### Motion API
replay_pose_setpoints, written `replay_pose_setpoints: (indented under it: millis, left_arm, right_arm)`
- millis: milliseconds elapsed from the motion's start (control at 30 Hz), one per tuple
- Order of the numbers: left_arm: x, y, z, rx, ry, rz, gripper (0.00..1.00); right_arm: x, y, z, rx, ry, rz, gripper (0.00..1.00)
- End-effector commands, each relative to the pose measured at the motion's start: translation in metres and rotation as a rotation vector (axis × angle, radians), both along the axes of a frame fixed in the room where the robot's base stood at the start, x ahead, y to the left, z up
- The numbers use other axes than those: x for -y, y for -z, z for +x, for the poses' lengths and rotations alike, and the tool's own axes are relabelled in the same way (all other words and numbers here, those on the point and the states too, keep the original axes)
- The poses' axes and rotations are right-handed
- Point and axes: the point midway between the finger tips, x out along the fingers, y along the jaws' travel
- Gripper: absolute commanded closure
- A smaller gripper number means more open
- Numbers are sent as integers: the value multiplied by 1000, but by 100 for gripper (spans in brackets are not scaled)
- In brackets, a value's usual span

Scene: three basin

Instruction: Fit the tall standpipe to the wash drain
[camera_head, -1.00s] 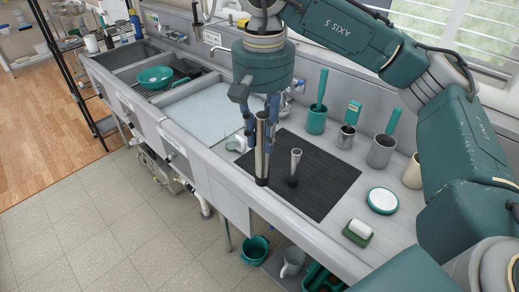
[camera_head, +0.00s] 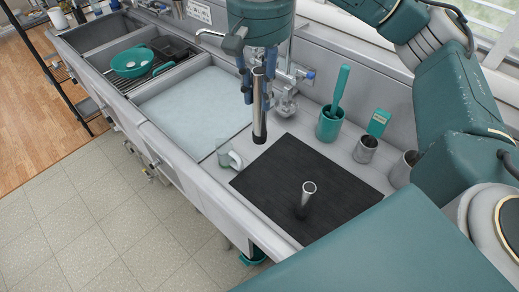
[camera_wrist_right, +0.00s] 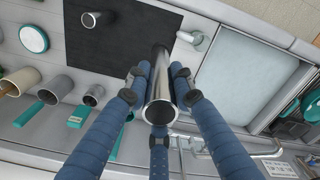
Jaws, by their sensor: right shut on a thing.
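The tall standpipe (camera_head: 260,115) is a shiny steel tube with a black lower end. My right gripper (camera_head: 258,84) is shut around its upper part and holds it roughly upright. Its lower end appears raised above the counter, near the far left corner of the black mat. In the right wrist view, the fingers (camera_wrist_right: 160,88) surround the pipe's open top (camera_wrist_right: 160,112). The near basin (camera_head: 195,103) lies left of the pipe, with a pale, water-like surface; no drain can be made out in it. My left gripper is not in view.
A shorter steel pipe (camera_head: 306,197) stands on the black mat (camera_head: 265,185). A clear mug (camera_head: 229,158) stands between mat and basin. A faucet (camera_head: 213,34), a green cup with a brush (camera_head: 330,124) and a metal cup (camera_head: 365,149) line the back. A rack holds a green bowl (camera_head: 132,62).

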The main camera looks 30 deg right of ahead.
Motion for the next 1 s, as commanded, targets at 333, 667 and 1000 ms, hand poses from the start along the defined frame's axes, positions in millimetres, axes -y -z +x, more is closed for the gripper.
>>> replay_pose_setpoints:
  millis: [333, 667, 1000]
  left_arm:
    - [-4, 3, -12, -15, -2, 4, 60]
    - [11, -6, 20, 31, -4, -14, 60]
    - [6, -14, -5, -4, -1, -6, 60]
  right_arm:
    - [0, 90, -1, -8, 0, 3, 100]
    - [1, 127, 0, -1, 2, 0, 100]
    - [1, 163, 0, 0, 1, 0, 100]
